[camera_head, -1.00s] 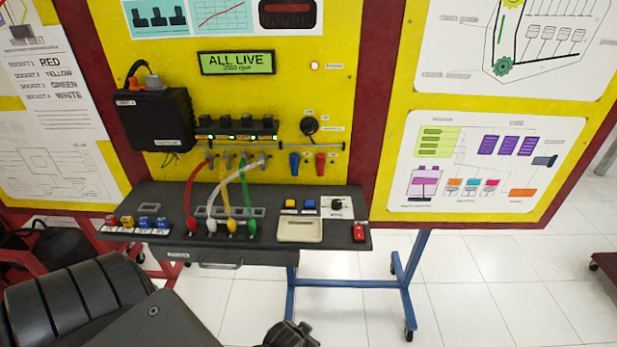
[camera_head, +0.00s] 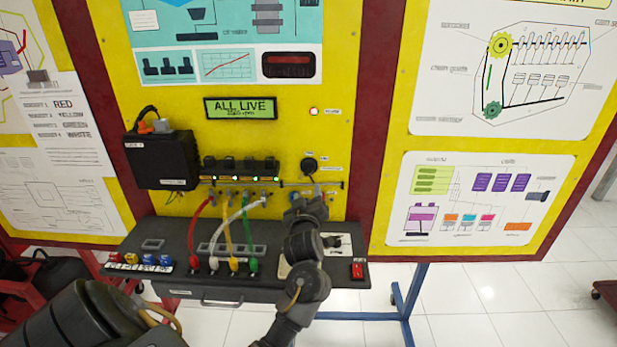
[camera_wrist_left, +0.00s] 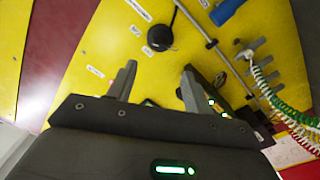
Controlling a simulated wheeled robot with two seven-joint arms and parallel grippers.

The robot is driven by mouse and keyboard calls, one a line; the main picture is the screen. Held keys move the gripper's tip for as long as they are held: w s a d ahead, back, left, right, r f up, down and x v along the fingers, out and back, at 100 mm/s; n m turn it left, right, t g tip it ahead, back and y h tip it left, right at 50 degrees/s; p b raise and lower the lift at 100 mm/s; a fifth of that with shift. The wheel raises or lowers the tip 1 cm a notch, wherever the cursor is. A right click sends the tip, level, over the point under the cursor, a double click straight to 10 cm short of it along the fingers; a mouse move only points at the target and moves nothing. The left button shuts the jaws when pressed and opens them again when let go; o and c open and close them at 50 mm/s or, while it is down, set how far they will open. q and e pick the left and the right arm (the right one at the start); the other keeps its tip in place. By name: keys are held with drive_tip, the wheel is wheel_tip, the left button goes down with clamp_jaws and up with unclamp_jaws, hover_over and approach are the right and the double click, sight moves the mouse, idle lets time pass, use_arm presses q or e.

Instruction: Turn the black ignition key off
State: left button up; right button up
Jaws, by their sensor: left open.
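The black round ignition key switch (camera_head: 309,165) is on the yellow panel, with small white labels around it and a thin dark cord or stem. It also shows in the left wrist view (camera_wrist_left: 160,38), just beyond the fingertips. My left gripper (camera_head: 308,192) is raised in front of the panel just below the switch, its fingers small and hard to make out there. In the left wrist view its two fingers (camera_wrist_left: 158,75) are apart with nothing between them, and they do not appear to touch the switch. My right gripper is in no view.
A display reading ALL LIVE (camera_head: 241,108) is above the switch. Left of the switch are coils with green lights (camera_head: 240,168) and coloured leads (camera_head: 191,225). A blue piece (camera_wrist_left: 227,11) and a metal rail (camera_wrist_left: 205,40) are close by. The dark shelf (camera_head: 176,262) juts out below.

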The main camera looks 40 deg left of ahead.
sight(308, 175)
use_arm(q)
drive_tip(key=p+x, duration=0.3)
drive_tip(key=x, duration=0.6)
drive_tip(key=shift+w+a, duration=0.55)
drive_tip(key=shift+w, duration=0.15)
drive_tip(key=shift+f, duration=0.1)
drive_tip(key=c, duration=1)
